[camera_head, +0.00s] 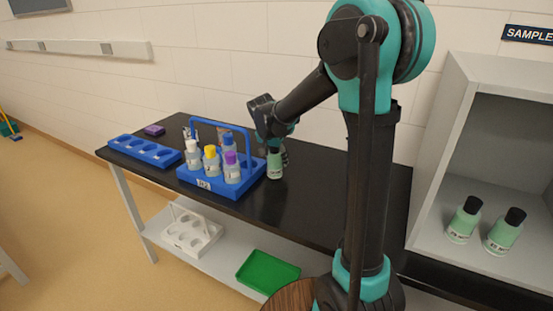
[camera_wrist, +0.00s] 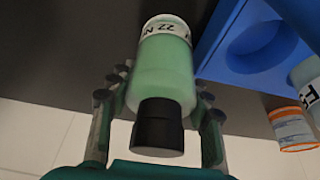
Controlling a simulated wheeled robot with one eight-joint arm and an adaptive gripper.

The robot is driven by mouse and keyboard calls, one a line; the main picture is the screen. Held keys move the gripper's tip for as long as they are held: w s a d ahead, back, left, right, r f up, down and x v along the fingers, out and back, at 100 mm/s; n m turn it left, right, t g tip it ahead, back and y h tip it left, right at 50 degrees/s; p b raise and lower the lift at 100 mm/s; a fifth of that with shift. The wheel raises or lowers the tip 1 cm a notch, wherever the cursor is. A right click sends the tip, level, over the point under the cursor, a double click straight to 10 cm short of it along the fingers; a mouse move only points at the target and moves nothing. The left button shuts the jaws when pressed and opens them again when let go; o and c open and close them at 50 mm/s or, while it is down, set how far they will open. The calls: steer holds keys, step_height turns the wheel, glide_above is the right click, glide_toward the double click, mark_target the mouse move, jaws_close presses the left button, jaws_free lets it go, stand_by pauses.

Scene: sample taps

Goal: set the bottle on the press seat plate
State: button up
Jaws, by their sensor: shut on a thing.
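A green bottle with a black cap and a white label is in my gripper. In the head view the bottle (camera_head: 274,165) is upright at or just above the black table, right beside the blue carrier. In the wrist view the bottle (camera_wrist: 165,75) lies between the two fingers, cap toward me. My gripper (camera_head: 280,150) is shut on it; its fingers also show in the wrist view (camera_wrist: 160,105). Whether the bottle's base touches the table I cannot tell. I cannot make out a press seat plate in either view.
The blue carrier (camera_head: 215,189) with a handle holds several bottles with coloured caps. Two green bottles stand in the grey cabinet (camera_head: 440,125) at right. The black table (camera_head: 325,205) is clear toward the right.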

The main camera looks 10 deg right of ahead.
steer(key=o, duration=1.4)
steer(key=shift+c, duration=0.2)
